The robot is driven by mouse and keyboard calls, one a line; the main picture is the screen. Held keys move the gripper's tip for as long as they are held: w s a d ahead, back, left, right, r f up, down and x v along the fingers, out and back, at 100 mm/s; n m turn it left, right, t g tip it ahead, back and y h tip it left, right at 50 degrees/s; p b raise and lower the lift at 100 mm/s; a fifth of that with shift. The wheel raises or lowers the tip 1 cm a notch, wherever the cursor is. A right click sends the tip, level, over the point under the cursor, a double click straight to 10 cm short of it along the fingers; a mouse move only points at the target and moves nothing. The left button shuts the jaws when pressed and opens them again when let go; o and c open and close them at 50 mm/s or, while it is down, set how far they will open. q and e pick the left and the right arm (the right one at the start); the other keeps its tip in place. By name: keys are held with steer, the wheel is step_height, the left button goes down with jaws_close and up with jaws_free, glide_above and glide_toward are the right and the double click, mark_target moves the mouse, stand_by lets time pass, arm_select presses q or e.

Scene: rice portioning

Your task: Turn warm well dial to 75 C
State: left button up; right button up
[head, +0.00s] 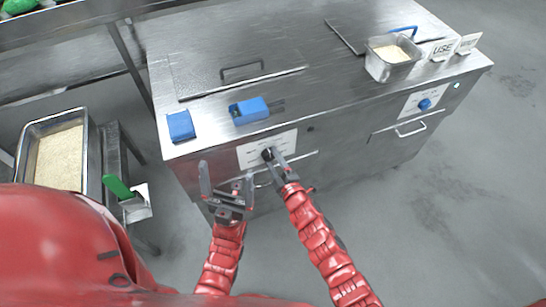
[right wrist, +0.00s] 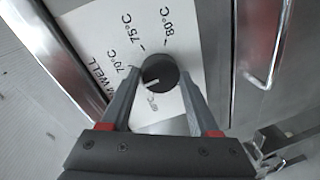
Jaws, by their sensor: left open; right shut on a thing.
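The warm well dial (head: 267,154) is a black knob on a white label plate (head: 250,150) on the counter's front. In the right wrist view the dial (right wrist: 160,73) has a white mark on its lower-left part, apparently away from the printed 75°C (right wrist: 128,42). 70°C and 80°C are also printed around it; another marking below the knob is hard to read. My right gripper (head: 274,157) is shut on the dial, one finger on each side in the wrist view. My left gripper (head: 227,184) is open and empty, left of the right one, before the counter's front.
On the steel counter lie two blue objects (head: 181,126) (head: 250,111) and a metal pan of rice (head: 391,68). A blue knob (head: 425,104) is on the right front panel. A rice tray (head: 92,150) and a green-handled scoop (head: 118,187) are at left.

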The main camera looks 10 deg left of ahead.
steer(key=m+p, duration=0.1)
steer(key=m, duration=0.2)
steer(key=shift+y+p, duration=0.3)
steer(key=shift+y, duration=0.1)
steer(key=m, duration=0.3)
steer(key=shift+f+m+p, duration=0.1)
steer(key=shift+m+p, duration=0.2)
steer(key=m+y, duration=0.1)
steer(key=m, duration=0.2)
steer(key=shift+f+m, duration=0.15)
steer(key=shift+m, duration=0.15)
steer(key=shift+m+t+y+b, duration=0.3)
steer(key=shift+m+b, duration=0.35)
steer(key=shift+m, duration=1.55)
steer(key=o, duration=1.4)
steer(key=shift+d, duration=0.15)
